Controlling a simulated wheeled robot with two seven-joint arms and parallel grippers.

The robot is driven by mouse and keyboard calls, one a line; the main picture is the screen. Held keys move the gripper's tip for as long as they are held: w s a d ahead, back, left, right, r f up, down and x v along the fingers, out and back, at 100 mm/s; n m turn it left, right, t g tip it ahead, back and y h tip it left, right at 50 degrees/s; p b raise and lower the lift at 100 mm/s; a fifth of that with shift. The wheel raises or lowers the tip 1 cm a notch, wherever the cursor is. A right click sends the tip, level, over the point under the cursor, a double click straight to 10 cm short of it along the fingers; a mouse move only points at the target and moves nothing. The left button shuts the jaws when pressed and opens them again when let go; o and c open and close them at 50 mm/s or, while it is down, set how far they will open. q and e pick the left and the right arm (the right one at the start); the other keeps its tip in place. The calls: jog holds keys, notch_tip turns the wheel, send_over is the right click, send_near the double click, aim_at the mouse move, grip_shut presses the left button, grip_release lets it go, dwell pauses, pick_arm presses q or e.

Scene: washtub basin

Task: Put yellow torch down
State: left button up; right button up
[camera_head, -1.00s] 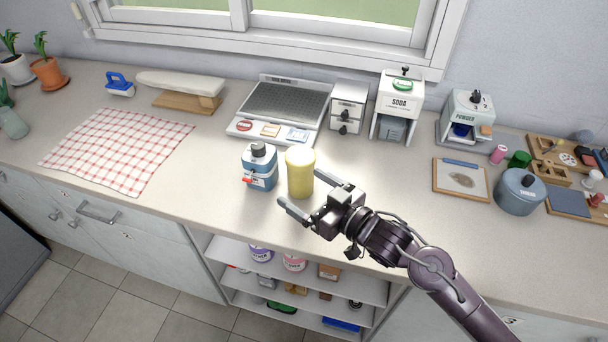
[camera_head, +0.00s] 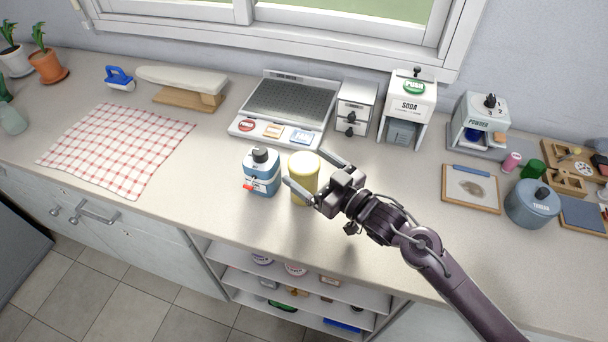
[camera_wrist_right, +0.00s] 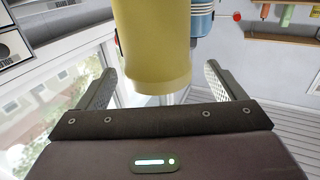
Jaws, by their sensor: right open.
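The yellow torch (camera_head: 303,172), a pale yellow cylinder, stands upright on the counter, right of a blue-and-white bottle (camera_head: 261,172). My right gripper (camera_head: 313,174) comes from the right and is open. Its two fingers reach either side of the torch, one behind it and one in front, hiding part of its lower right side. In the right wrist view the torch (camera_wrist_right: 153,45) is between the open fingers (camera_wrist_right: 165,88), with gaps on both sides. My left gripper is not in view.
The blue-and-white bottle stands close to the torch's left. Behind are a scale-like device (camera_head: 285,110), a small drawer unit (camera_head: 353,107) and a soda dispenser (camera_head: 408,105). A checked cloth (camera_head: 118,148) lies left. The counter's front edge is near, with open shelves below.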

aim_at(292, 156)
jog(key=p+x, duration=0.1)
jog(key=x, duration=0.3)
jog(key=shift+d, duration=0.1)
jog(key=shift+w, duration=0.15)
jog(key=c, duration=0.9)
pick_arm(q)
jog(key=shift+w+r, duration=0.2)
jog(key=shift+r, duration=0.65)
pick_arm(e)
jog(key=c, duration=0.8)
